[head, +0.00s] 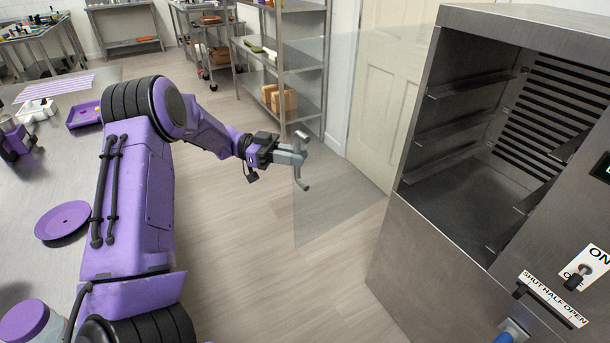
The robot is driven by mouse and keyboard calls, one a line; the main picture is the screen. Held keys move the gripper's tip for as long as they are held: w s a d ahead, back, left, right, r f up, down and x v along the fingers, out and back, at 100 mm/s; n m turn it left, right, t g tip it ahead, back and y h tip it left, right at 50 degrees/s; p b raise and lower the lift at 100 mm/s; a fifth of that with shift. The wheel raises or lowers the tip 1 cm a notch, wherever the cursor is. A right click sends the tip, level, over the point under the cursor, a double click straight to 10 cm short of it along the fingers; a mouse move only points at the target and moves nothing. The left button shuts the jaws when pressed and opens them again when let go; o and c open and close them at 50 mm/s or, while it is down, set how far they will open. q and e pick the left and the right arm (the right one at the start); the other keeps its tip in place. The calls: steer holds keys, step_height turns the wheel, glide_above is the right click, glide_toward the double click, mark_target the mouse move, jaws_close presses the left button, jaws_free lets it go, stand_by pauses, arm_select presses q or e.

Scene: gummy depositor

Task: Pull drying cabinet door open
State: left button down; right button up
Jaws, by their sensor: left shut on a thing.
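The drying cabinet (430,240) is a steel box at the right with an open front and empty side rails inside. Its clear door (335,205) is a see-through panel standing swung out to the left, well away from the opening. A grey bar handle (304,174) is at the panel's free edge. My left gripper (294,156) is shut on this handle, with the arm reaching in from the left. The panel's upper edge and hinge side are faint against the wall. My right gripper is out of view.
A steel table (50,270) at the left bears a purple plate (62,220) and a purple tray (84,114). A shelf rack (285,75) stands behind the door. The wood floor between table and cabinet is clear. Switches (578,277) sit on the cabinet's right front.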

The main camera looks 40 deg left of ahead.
arm_select(q)
steer(key=shift+w+a+r+m+g+h+b, duration=0.1)
steer(key=shift+w+a+m+g+h+b, duration=0.15)
steer(key=shift+a, duration=0.25)
steer(key=shift+w+a+r+m+g+h+b, duration=0.15)
steer(key=shift+w+a+g+b, duration=0.1)
steer(key=shift+w+a, duration=0.15)
